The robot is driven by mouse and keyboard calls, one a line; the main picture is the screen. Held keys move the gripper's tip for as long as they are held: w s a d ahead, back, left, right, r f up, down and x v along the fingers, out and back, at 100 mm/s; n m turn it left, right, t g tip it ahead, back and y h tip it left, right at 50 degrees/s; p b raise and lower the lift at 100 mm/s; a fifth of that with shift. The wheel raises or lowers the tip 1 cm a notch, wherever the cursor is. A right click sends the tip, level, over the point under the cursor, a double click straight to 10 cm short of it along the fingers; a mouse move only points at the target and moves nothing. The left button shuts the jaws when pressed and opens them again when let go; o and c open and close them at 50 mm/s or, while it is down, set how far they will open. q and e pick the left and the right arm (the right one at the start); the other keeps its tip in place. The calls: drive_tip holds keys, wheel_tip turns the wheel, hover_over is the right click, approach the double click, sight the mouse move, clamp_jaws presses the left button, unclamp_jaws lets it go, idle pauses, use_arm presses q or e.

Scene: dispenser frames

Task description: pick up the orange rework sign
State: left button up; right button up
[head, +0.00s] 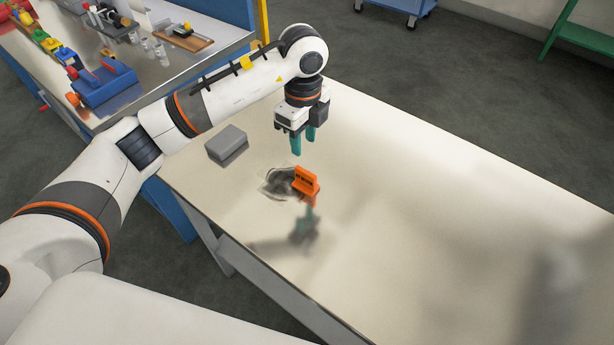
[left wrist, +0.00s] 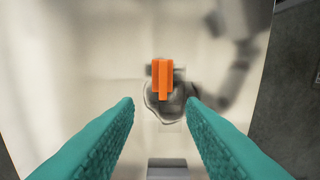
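The orange rework sign (head: 306,182) stands on the light table (head: 420,190), beside or partly in front of a crumpled clear bag with something grey in it (head: 279,182). In the left wrist view the sign (left wrist: 162,77) shows from above, with the bag (left wrist: 167,105) around its lower part. My left gripper (head: 303,143) hangs above the table, a little behind the sign in the head view. Its teal fingers are apart with nothing between them; they also show in the left wrist view (left wrist: 161,104). My right gripper is not in view.
A grey box (head: 227,145) lies on the table left of the sign; it also shows in the left wrist view (left wrist: 168,168). The table's right part is clear.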

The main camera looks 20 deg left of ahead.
sight(306, 172)
use_arm(q)
wheel_tip(306, 172, down, 6)
drive_tip(key=shift+s+r+p, duration=0.1)
drive_tip(key=shift+r+p, duration=0.1)
drive_tip(key=shift+p, duration=0.45)
drive_tip(key=f, duration=0.1)
drive_tip(key=f+p, duration=0.1)
drive_tip(key=f, duration=0.2)
drive_tip(key=shift+s+d+f+p, duration=0.2)
drive_tip(key=shift+s+d+p, duration=0.1)
drive_tip(key=shift+d+p, duration=0.1)
drive_tip(key=shift+f, duration=0.4)
drive_tip(key=shift+c, duration=0.2)
clamp_jaws()
